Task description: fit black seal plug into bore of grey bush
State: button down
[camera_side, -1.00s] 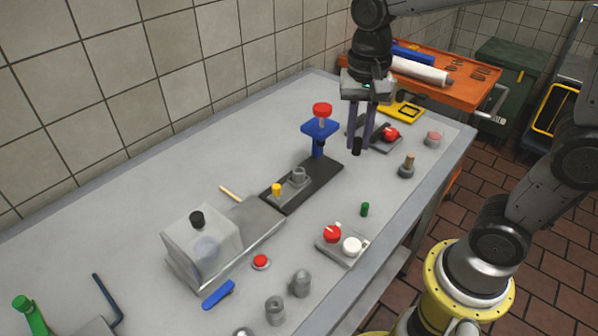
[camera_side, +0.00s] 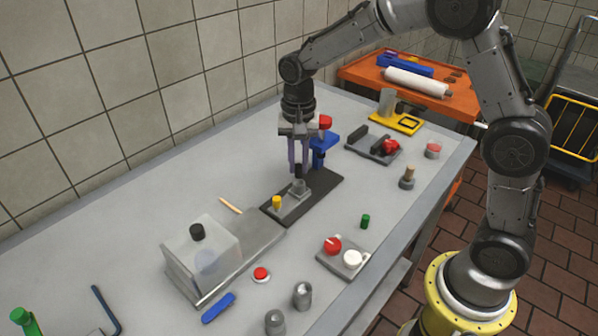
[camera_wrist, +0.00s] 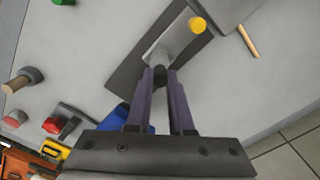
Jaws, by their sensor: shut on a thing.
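The grey bush (camera_side: 299,187) stands on a small light-grey plate on the dark base plate (camera_side: 325,185), beside a yellow peg (camera_side: 277,202). My gripper (camera_side: 298,168) is shut on the black seal plug (camera_side: 299,172) and points straight down over the bush. The plug is upright, its lower end at or just above the top of the bush; I cannot tell whether it touches. In the wrist view, the plug (camera_wrist: 160,76) shows between the fingertips, right by the grey bush (camera_wrist: 159,58). The bore is hidden.
A blue stand with a red knob (camera_side: 325,122) rises close behind my gripper, to its right. A clear box with a black knob (camera_side: 197,231) stands front left. A grey block with red and white knobs (camera_side: 345,254) lies front right.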

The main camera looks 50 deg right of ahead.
aim_at(299, 166)
jog(key=shift+f, duration=1.45)
jog(key=shift+s+f, duration=0.1)
jog(key=shift+f, duration=0.1)
